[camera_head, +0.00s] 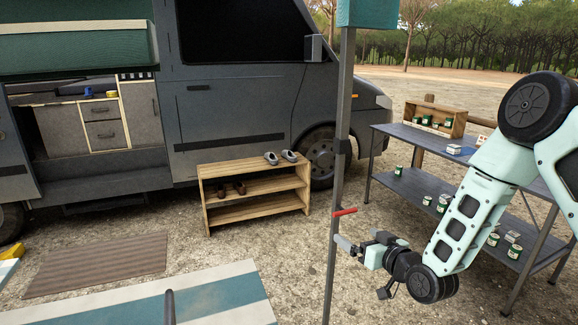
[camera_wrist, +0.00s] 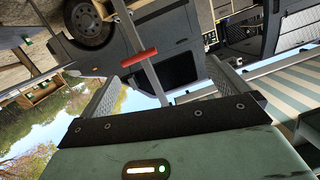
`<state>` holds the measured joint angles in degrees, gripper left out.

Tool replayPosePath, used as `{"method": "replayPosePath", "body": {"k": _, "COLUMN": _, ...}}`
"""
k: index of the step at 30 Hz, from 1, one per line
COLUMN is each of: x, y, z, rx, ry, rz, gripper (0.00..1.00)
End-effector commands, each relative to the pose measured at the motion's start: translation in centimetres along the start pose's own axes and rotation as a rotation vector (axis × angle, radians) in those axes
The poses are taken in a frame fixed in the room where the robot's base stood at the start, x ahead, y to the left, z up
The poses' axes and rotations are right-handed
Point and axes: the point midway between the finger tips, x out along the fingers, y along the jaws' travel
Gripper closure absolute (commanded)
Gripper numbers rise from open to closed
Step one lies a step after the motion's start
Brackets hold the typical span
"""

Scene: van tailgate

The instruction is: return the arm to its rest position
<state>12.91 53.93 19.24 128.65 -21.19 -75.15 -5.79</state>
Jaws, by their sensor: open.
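My arm reaches in from the right in the head view, bent down at the elbow. My gripper (camera_head: 346,244) is at its lower end, close beside a grey upright pole (camera_head: 340,150) with a red handle (camera_head: 345,212). The gripper is just below the handle. In the wrist view my gripper (camera_wrist: 165,78) has its two fingers wide apart, with nothing clasped. The pole and the red handle (camera_wrist: 138,58) show in the gap between the fingers; I cannot tell whether the pole touches them.
A grey table (camera_head: 425,136) with a lower shelf, holding several cans and a wooden crate (camera_head: 458,117), stands close behind my arm. A wooden shoe rack (camera_head: 215,212) stands by the grey van (camera_head: 225,110). A brown mat (camera_head: 95,266) and a striped surface (camera_head: 235,292) are at left.

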Motion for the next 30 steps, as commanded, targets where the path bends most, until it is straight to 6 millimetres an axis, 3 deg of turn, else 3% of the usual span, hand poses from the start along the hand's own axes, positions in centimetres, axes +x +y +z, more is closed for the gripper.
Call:
{"method": "replayPosePath", "body": {"k": 1, "x": 0.0, "y": -2.4, "z": -1.4, "rx": -0.026, "ry": -0.07, "rz": -0.031, "gripper": 0.0}}
{"method": "replayPosePath", "body": {"k": 3, "x": -0.6, "y": -5.2, "z": -2.1, "rx": -0.057, "ry": -0.189, "rz": -0.06, "gripper": 0.0}}
{"method": "replayPosePath", "body": {"k": 8, "x": -3.9, "y": -11.0, "z": -3.1, "rx": -0.125, "ry": -0.462, "rz": -0.104, "gripper": 0.0}}
{"method": "replayPosePath", "body": {"k": 11, "x": -7.4, "y": -14.2, "z": -3.8, "rx": -0.165, "ry": -0.628, "rz": -0.119, "gripper": 0.0}}
{"method": "replayPosePath", "body": {"k": 15, "x": -13.7, "y": -18.0, "z": -4.8, "rx": -0.217, "ry": -0.851, "rz": -0.128, "gripper": 0.0}}
{"method": "replayPosePath", "body": {"k": 19, "x": -20.7, "y": -20.7, "z": -5.9, "rx": -0.26, "ry": -1.05, "rz": -0.127, "gripper": 0.0}}
{"method": "replayPosePath", "body": {"k": 24, "x": -28.8, "y": -22.6, "z": -7.0, "rx": -0.3, "ry": -1.257, "rz": -0.119, "gripper": 0.0}}
{"method": "replayPosePath", "body": {"k": 27, "x": -31.8, "y": -23.0, "z": -7.4, "rx": -0.312, "ry": -1.332, "rz": -0.114, "gripper": 0.0}}
{"method": "replayPosePath", "body": {"k": 30, "x": -33.4, "y": -23.1, "z": -7.5, "rx": -0.319, "ry": -1.373, "rz": -0.111, "gripper": 0.0}}
